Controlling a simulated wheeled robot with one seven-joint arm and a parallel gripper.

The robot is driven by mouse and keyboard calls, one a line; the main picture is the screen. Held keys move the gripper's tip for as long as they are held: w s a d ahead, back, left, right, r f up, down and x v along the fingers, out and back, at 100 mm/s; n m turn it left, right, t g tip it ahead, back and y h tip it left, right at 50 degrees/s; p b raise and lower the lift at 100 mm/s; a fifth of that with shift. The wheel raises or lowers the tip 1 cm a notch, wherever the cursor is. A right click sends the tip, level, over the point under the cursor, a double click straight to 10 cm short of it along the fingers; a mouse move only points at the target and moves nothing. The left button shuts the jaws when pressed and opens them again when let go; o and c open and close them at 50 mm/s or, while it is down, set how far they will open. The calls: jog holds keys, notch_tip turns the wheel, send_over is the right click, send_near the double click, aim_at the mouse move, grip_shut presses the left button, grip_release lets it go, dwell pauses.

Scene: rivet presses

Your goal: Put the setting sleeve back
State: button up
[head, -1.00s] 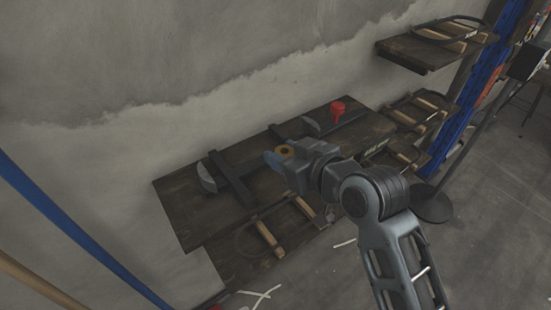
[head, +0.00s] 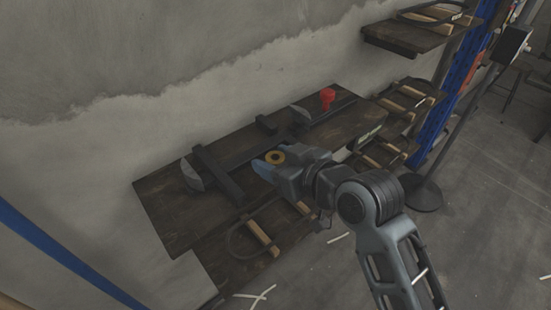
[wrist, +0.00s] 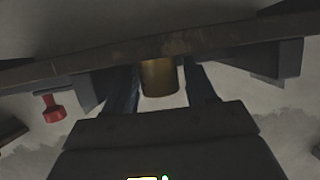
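The setting sleeve (head: 275,157) is a short brass-coloured cylinder with a dark hole in its top. My gripper (head: 268,162) has its blue fingertips closed around the sleeve, in front of the wooden board in the head view. In the wrist view the sleeve (wrist: 158,78) sits between the two dark fingers of my gripper (wrist: 160,88). Its upper end overlaps the dark board edge there; I cannot tell whether they touch. The far finger is partly hidden in the head view.
The dark wooden board (head: 160,202) against the wall carries dark bars (head: 217,172) with grey angled pieces. A red knob-like part (head: 327,97) stands at its far right, also in the wrist view (wrist: 53,109). Shelves with wooden-handled tools (head: 262,236) lie below and right.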

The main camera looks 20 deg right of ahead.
jog(key=shift+o, duration=1.1)
jog(key=shift+r, duration=0.15)
jog(key=b+v, duration=0.1)
jog(key=v, duration=1.1)
jog(key=s+d+f+m+t+h, duration=0.15)
jog(key=s+f, duration=0.25)
jog(key=s, duration=0.6)
jog(key=s+d+f+m+h, duration=0.2)
jog(key=s+f+h, duration=0.15)
jog(key=s, duration=0.55)
jog(key=f+v, duration=0.1)
jog(key=v, duration=0.8)
jog(key=shift+s+a+y, duration=0.2)
jog(key=shift+s+y, duration=0.05)
jog(key=shift+y, duration=0.15)
